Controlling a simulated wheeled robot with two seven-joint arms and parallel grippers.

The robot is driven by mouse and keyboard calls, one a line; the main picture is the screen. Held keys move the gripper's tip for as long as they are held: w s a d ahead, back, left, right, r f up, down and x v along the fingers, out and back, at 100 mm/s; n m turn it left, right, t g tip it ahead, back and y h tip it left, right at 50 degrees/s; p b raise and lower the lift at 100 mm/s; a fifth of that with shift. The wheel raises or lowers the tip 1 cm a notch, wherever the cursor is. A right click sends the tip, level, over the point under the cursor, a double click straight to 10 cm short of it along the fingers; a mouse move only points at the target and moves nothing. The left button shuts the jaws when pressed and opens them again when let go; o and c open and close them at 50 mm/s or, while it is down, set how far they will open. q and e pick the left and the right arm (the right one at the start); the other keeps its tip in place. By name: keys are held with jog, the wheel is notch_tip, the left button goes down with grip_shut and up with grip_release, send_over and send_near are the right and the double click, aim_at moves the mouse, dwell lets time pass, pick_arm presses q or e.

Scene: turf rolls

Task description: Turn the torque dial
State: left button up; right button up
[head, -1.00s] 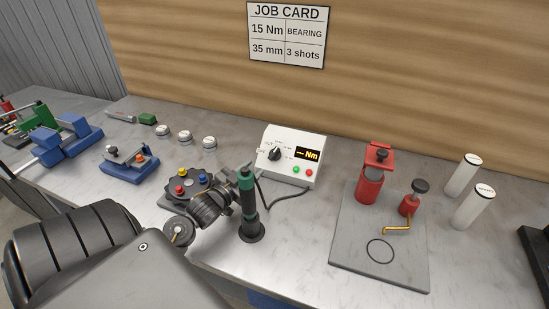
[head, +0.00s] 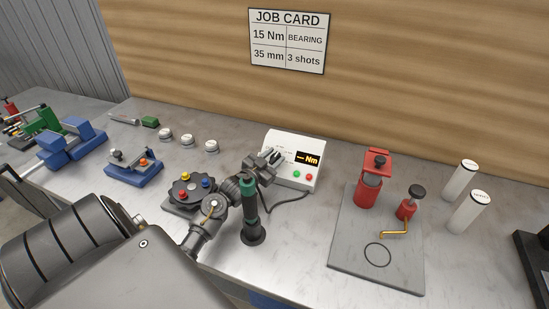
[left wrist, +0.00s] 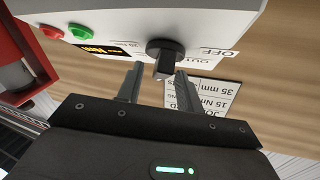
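The torque dial is a black knob on the white control box (head: 305,146). In the head view my left gripper (head: 271,160) is in front of it and mostly hides it. In the left wrist view the dial (left wrist: 166,48) is clear, with its raised bar pointing between the two fingertips of my left gripper (left wrist: 160,72). The fingers are apart, one on each side of the bar, with a gap visible. The box's display (head: 307,159) shows dashes and "Nm". My right gripper is in neither view.
A green-collared driver (head: 250,212) stands upright just below my left gripper, close to the arm. A dial plate with coloured knobs (head: 190,190) lies left of it. A red press on a grey plate (head: 345,262) stands to the right. The job card (head: 288,42) reads 15 Nm.

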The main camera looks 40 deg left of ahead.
pick_arm(q)
jog(key=shift+c, duration=0.5)
grip_shut()
jog(key=shift+a+r+m+h, duration=0.1)
jog(key=shift+m+h, duration=0.9)
jog(key=shift+m, duration=0.1)
jog(key=m+g+h, duration=0.1)
jog(key=m+h, duration=0.2)
jog(key=m, duration=0.1)
jog(key=shift+g, duration=0.4)
jog(key=shift+o, duration=0.5)
grip_release()
